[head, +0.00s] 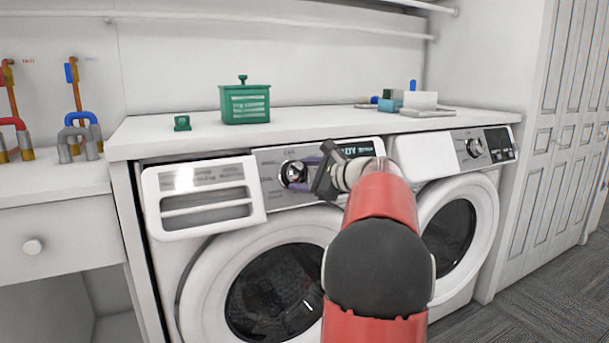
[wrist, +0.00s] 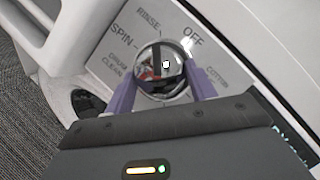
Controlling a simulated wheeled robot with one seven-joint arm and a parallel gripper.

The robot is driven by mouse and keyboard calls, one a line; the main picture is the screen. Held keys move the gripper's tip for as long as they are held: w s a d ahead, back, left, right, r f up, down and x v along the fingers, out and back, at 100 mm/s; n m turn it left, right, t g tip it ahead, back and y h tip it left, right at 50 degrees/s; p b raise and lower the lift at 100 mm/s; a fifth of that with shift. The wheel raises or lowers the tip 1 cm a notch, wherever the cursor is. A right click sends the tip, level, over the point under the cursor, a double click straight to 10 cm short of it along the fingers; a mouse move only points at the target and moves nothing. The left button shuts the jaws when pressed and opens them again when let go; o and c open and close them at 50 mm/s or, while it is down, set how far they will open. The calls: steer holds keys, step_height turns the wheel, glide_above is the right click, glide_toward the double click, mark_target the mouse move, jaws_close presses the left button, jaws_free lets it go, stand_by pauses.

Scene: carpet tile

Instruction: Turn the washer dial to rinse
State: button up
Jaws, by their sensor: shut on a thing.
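The washer dial (wrist: 158,62) is a round shiny chrome knob on the grey control panel of the left machine. It also shows in the head view (head: 291,172). Labels around it read OFF at upper right, RINSE (wrist: 148,20) at upper left, SPIN at left, DRUM CLEAN at lower left and what looks like COTTON at right. My gripper (wrist: 164,74) has its two purple fingers on either side of the dial, shut on it. I cannot tell which label the dial points to. My gripper hides the panel below the dial.
The washer (head: 195,297) has a pulled-out or protruding white drawer front (head: 155,208) left of the dial. A second front-loader (head: 484,205) stands to the right. A green box (head: 232,105) and small items sit on the white counter (head: 330,131) above. Carpet floor is open at lower right.

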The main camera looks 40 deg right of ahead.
stand_by(0.4)
steer(key=o, duration=1)
steer(key=v, duration=0.7)
steer(key=shift+s+d+b, duration=0.1)
steer(key=shift+s+b, duration=0.25)
steer(key=shift+b, duration=0.05)
